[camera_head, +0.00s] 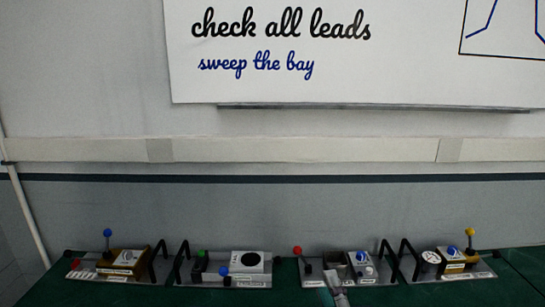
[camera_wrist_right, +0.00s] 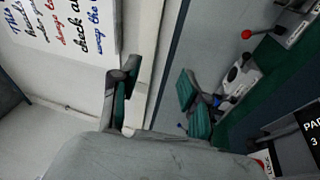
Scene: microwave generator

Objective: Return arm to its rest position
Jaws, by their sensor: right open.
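My right gripper (camera_head: 338,288) shows at the bottom edge of the head view, in front of the third panel from the left, and only a small part of it is in the picture. In the right wrist view my right gripper (camera_wrist_right: 160,98) is open, its two green-padded fingers wide apart with nothing between them. It points toward the wall. My left gripper is not in view.
Several panels with levers and knobs stand on a green table (camera_head: 520,262), including a blue-topped lever (camera_head: 108,233), a red-topped lever (camera_head: 297,251) and a yellow-topped lever (camera_head: 470,233). A whiteboard (camera_head: 400,75) hangs above a pale rail (camera_head: 300,150).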

